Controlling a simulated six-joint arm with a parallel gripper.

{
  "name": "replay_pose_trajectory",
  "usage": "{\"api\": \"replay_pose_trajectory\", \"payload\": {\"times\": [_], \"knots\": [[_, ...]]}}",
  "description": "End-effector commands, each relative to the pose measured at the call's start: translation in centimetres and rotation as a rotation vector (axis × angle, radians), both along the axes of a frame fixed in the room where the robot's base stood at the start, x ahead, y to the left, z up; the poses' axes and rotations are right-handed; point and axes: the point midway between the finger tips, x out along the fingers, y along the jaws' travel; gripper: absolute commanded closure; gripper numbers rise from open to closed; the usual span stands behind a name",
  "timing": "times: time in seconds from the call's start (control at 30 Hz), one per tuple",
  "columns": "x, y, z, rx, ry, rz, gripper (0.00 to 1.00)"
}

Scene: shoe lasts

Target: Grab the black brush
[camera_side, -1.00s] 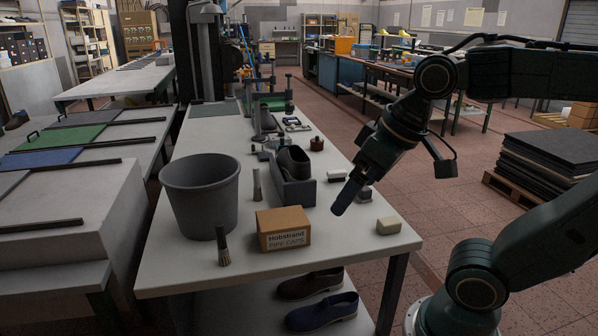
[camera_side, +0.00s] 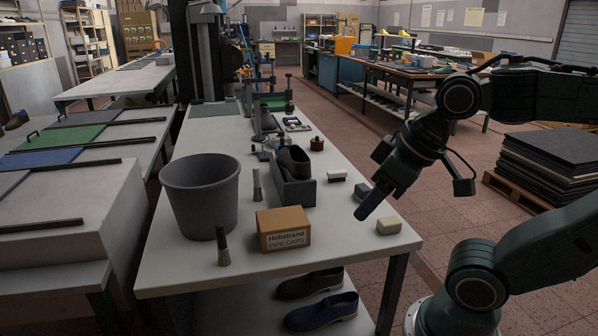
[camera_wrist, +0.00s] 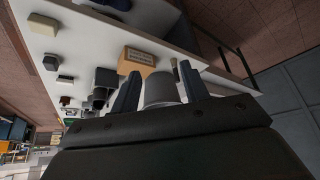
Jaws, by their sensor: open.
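A small block-shaped brush (camera_side: 337,176), dark on top with a pale lower part, lies on the white table, right of the grey holder with the dark shoe form. It is probably the black brush. Two upright brushes also stand on the table: one with a dark handle (camera_side: 222,247) at the front left, one thinner (camera_side: 257,185) behind it. My gripper (camera_side: 362,214) hangs above the table's right edge, in front of the block-shaped brush and apart from it. In the wrist view my gripper's two fingers (camera_wrist: 160,72) are spread with nothing held between them.
A cardboard box (camera_side: 284,229) stands at the front, with a grey bucket (camera_side: 200,195) left of it. A grey block (camera_side: 362,191) and a beige block (camera_side: 388,226) lie near my gripper. The grey holder (camera_side: 297,192) stands mid-table.

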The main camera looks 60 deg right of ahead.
Motion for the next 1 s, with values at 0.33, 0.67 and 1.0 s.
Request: {"api": "replay_pose_trajectory", "payload": {"times": [0.33, 0.67, 1.0], "knots": [[0.9, 0.1, 0.3, -0.006, 0.008, 0.02, 0.55], [6.2, 0.6, 1.4, -0.032, 0.041, 0.137, 0.55], [13.6, 0.8, 1.0, -0.051, 0.073, 0.294, 0.55]]}}
